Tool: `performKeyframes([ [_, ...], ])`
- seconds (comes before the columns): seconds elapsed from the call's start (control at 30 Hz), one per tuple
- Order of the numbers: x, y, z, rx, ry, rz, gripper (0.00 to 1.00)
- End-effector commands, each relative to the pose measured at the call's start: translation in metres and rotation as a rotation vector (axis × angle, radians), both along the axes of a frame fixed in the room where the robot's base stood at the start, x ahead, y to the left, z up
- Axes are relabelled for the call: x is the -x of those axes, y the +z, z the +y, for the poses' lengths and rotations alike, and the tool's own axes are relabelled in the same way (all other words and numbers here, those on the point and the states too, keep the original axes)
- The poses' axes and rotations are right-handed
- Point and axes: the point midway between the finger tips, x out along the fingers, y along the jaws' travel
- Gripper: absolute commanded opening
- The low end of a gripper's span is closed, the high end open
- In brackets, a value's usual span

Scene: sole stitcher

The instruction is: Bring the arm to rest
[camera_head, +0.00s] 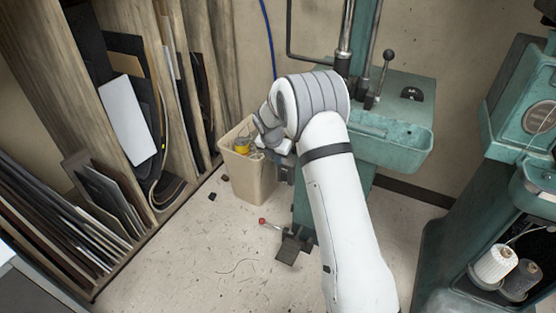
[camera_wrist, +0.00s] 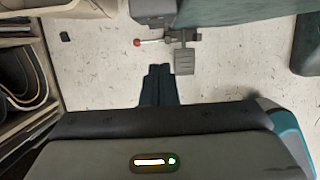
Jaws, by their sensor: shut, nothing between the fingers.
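My white arm rises from the bottom of the head view and bends at a grey-ribbed joint in front of the green machine. Past the bend, the wrist end lies near the bin, and the fingertips cannot be made out there. In the wrist view, my gripper (camera_wrist: 158,72) shows as two dark fingers close together, shut and empty. They point over the pale speckled floor (camera_wrist: 105,60). Nothing touches the fingertips in that view.
A green stitching machine (camera_head: 405,145) stands behind my arm, with a pedal (camera_head: 291,247) at its foot. A beige bin (camera_head: 248,178) stands left of it. Shelves with upright sheets (camera_head: 125,118) line the left. Another green machine with thread spools (camera_head: 495,263) stands right.

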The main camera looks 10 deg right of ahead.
Motion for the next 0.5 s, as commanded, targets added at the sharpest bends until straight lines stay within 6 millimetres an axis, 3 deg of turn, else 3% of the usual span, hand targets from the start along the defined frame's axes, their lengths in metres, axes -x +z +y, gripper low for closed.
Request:
performKeyframes([
  [0.33, 0.001, 0.005, 0.000, -0.003, -0.009, -0.002, 0.00],
  [0.43, 0.010, 0.030, 0.000, -0.019, -0.060, -0.011, 0.00],
  [0.5, 0.022, 0.059, -0.001, -0.039, -0.131, -0.020, 0.00],
])
